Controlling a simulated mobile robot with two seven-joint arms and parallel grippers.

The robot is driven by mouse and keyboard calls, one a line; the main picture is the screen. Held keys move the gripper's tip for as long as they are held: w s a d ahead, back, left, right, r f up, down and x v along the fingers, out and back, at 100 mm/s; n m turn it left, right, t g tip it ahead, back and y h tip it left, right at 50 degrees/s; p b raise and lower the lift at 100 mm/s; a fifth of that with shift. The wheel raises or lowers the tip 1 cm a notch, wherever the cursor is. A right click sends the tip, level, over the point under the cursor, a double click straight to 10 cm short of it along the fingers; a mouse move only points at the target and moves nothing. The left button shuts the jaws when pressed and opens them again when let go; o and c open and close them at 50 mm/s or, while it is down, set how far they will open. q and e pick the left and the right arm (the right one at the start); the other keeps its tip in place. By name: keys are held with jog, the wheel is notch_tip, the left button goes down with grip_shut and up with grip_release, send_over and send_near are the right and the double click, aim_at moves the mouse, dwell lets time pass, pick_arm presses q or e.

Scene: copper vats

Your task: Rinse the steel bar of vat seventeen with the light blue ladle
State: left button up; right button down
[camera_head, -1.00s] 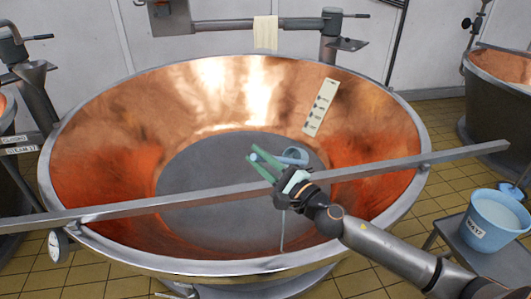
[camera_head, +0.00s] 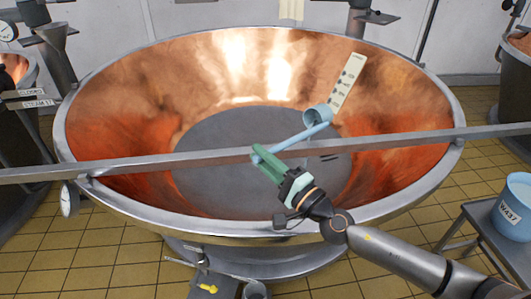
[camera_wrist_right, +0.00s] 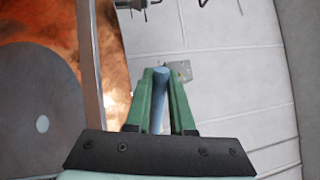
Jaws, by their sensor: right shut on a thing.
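The large copper vat (camera_head: 110,100) fills the middle of the head view. The steel bar (camera_head: 400,142) lies across it and sticks out past the rim on both sides; it also shows in the right wrist view (camera_wrist_right: 89,70). My right gripper (camera_head: 262,158), with green fingers, is shut on the handle of the light blue ladle (camera_head: 317,115). The handle also shows between the fingers in the right wrist view (camera_wrist_right: 159,100). The ladle's cup is over the vat, beyond the bar in the picture. Its contents cannot be told. My left gripper is out of view.
A light blue bucket (camera_head: 516,208) stands on a grey stool (camera_head: 470,222) at the right. A white marked strip (camera_head: 346,85) is on the vat's inner wall.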

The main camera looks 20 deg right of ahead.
pick_arm(q)
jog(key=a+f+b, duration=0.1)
jog(key=b, duration=0.1)
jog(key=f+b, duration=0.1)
jog(key=b, duration=0.1)
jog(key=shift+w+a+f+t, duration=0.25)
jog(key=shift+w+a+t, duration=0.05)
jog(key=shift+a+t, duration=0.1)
pick_arm(e)
notch_tip(320, 180, down, 6)
jog(key=a+n+y, duration=0.1)
jog(key=n, duration=0.2)
jog(key=shift+s+n, duration=0.2)
jog(key=shift+n, duration=0.1)
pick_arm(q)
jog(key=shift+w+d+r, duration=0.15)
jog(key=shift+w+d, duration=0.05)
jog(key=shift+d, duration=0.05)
pick_arm(e)
jog(key=shift+f, duration=0.1)
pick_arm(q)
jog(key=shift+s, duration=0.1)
